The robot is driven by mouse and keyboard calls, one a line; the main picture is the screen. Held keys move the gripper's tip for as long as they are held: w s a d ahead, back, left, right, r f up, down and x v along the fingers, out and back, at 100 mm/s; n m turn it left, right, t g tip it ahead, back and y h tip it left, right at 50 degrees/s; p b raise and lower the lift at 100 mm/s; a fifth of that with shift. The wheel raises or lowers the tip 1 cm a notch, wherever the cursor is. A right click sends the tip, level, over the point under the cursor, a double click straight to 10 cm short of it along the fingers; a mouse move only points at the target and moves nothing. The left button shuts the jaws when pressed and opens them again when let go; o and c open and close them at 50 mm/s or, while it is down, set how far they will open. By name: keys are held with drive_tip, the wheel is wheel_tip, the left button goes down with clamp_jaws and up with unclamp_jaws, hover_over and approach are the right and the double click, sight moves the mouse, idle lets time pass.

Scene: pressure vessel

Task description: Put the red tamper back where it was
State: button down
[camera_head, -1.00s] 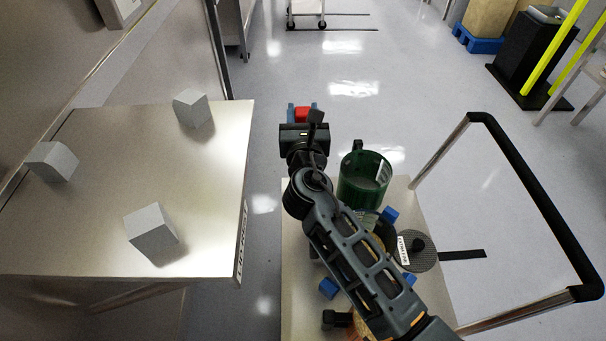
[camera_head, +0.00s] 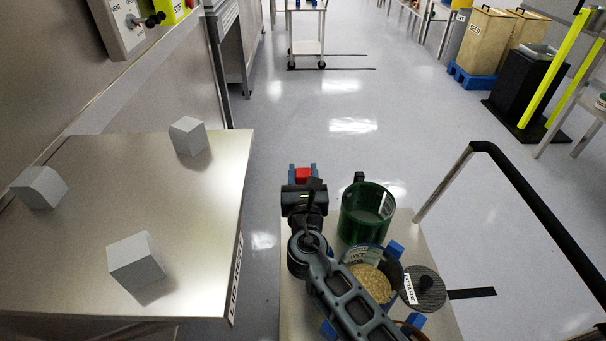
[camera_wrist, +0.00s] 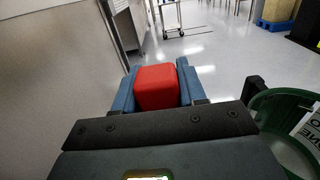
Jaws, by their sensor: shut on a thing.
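My gripper (camera_head: 302,174) is shut on the red tamper (camera_head: 303,175), of which a red block shows between the two blue fingers. In the wrist view the red tamper (camera_wrist: 157,87) sits squarely between the fingers, with open floor beyond it. The rest of the tamper is hidden by the gripper. The gripper is beyond the far left corner of the cart top, left of the green container.
The cart top (camera_head: 294,290) carries a green container (camera_head: 366,212), a tub of grain (camera_head: 370,280) and a dark mesh disc (camera_head: 426,288). A metal table (camera_head: 85,235) with three grey blocks stands left. A black handrail (camera_head: 540,205) runs right.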

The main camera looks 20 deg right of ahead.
drive_tip(key=c, duration=0.7)
unclamp_jaws()
drive_tip(key=shift+f, duration=0.1)
drive_tip(key=shift+o, duration=0.3)
drive_tip(key=shift+r, duration=0.25)
drive_tip(key=v, duration=1.2)
drive_tip(key=shift+f, duration=0.15)
